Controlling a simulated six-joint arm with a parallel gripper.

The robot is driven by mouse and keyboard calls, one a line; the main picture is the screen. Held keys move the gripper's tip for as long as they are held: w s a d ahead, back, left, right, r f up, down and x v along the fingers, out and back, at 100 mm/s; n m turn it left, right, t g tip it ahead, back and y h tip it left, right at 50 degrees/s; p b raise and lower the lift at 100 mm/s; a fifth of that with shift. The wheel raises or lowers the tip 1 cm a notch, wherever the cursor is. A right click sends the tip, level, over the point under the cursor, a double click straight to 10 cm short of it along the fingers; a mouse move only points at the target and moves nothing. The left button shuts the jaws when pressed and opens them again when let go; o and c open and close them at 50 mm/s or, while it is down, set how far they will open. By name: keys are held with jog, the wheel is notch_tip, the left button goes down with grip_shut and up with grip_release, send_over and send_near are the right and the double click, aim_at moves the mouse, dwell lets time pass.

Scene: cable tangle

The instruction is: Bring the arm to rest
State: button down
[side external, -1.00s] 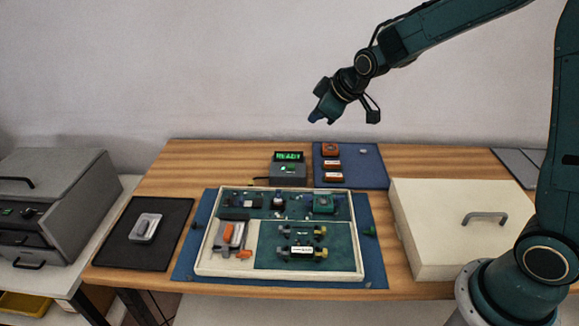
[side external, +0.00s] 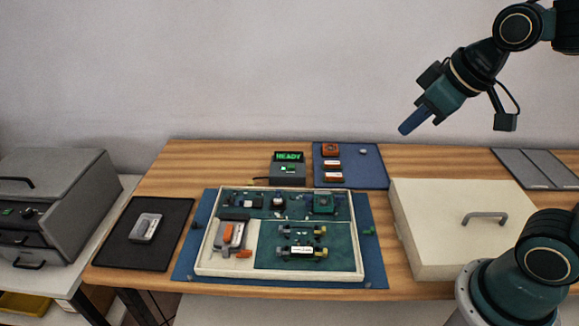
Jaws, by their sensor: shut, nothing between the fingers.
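My gripper (side external: 408,129) is shut and empty. It hangs in the air at the upper right, well above the wooden table (side external: 215,160), with its fingers pointing down and to the left. It touches nothing. My arm is folded back toward its base at the right, and part of it runs out of the top right of the picture.
A cream-edged tray (side external: 300,279) with small parts and connectors lies on a blue mat (side external: 190,262). A cream box with a handle (side external: 440,240), a box reading READY (side external: 288,174), a dark blue mat (side external: 367,177) and a black mat (side external: 150,258) surround it.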

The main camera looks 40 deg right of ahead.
jog(key=s+f+m, duration=0.1)
jog(key=s, duration=0.7)
jog(key=shift+a+g, duration=0.15)
jog(key=shift+g, duration=0.15)
